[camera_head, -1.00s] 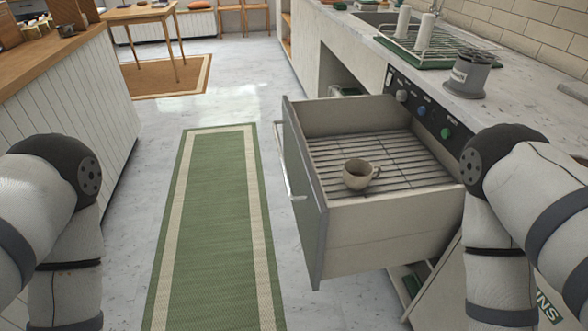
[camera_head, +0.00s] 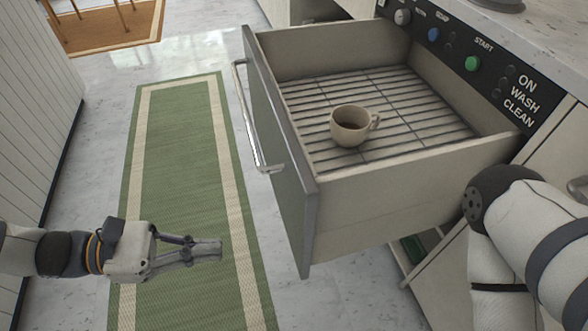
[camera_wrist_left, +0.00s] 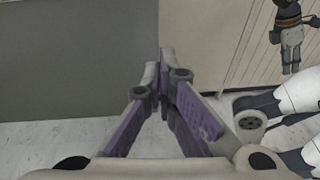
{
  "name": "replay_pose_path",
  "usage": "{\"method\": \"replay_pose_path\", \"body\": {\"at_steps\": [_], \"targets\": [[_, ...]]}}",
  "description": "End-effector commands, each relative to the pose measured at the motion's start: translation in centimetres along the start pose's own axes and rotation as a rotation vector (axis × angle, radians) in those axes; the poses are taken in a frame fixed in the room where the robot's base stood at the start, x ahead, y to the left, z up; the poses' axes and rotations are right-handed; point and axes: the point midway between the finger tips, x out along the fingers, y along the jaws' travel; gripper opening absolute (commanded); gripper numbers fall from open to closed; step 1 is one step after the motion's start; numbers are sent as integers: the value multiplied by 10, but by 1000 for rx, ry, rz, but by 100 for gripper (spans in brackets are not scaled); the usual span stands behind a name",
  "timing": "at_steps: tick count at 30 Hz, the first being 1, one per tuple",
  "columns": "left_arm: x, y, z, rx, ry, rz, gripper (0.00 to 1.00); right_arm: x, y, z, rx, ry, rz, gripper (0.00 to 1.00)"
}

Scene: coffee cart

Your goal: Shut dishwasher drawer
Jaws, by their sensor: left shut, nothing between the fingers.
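The dishwasher drawer (camera_head: 405,205) is pulled far out, with a wire rack (camera_head: 400,105) inside. A beige mug (camera_head: 349,126) stands upright on the rack. The drawer's grey front panel (camera_head: 275,150) carries a long metal handle (camera_head: 252,125) on its left face. My left gripper (camera_head: 220,248) is shut and empty, to the left of the front panel and apart from it, pointing right. In the left wrist view the shut fingers (camera_wrist_left: 160,75) show against the grey panel (camera_wrist_left: 75,60).
A control panel (camera_head: 455,45) with knobs and buttons sits above the drawer opening. The counter (camera_head: 555,40) is at the upper right. A green runner (camera_head: 180,160) lies on the clear floor to the left. White panelling (camera_head: 35,90) stands at the far left.

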Motion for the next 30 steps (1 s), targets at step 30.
{"method": "replay_pose_path", "body": {"at_steps": [30], "targets": [[104, 60, 57, 10, -165, 132, 0, 10, 0, 0, -1, -15, 1, 28]]}}
